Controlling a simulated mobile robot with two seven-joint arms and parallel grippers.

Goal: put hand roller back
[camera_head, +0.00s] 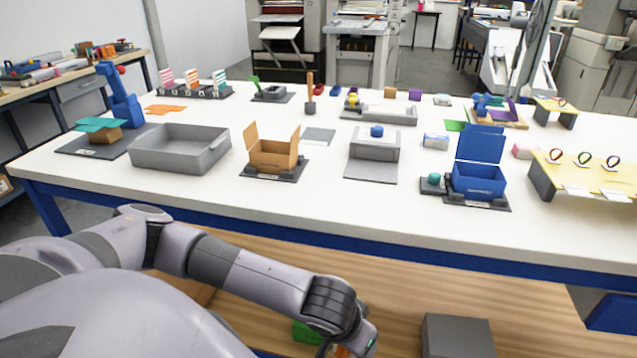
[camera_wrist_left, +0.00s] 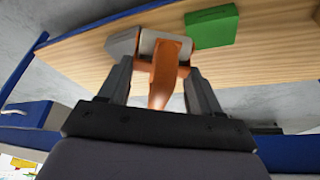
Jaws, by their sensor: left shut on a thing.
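The hand roller (camera_wrist_left: 166,62) has an orange handle and a grey roller head, and shows in the left wrist view at the lower shelf. My left gripper (camera_wrist_left: 160,75) is shut on its orange handle, with one dark finger on each side. I cannot tell whether the roller touches the shelf. In the head view my left arm reaches down in front of the table, and the gripper is mostly hidden at the bottom edge. My right gripper is not in view.
The wooden lower shelf (camera_head: 400,310) holds a green block (camera_wrist_left: 212,27) close to the roller and a dark grey box (camera_head: 457,336). The white tabletop (camera_head: 225,195) overhangs it with a blue edge. A grey tray (camera_head: 180,158) and a blue box (camera_head: 478,182) stand on top.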

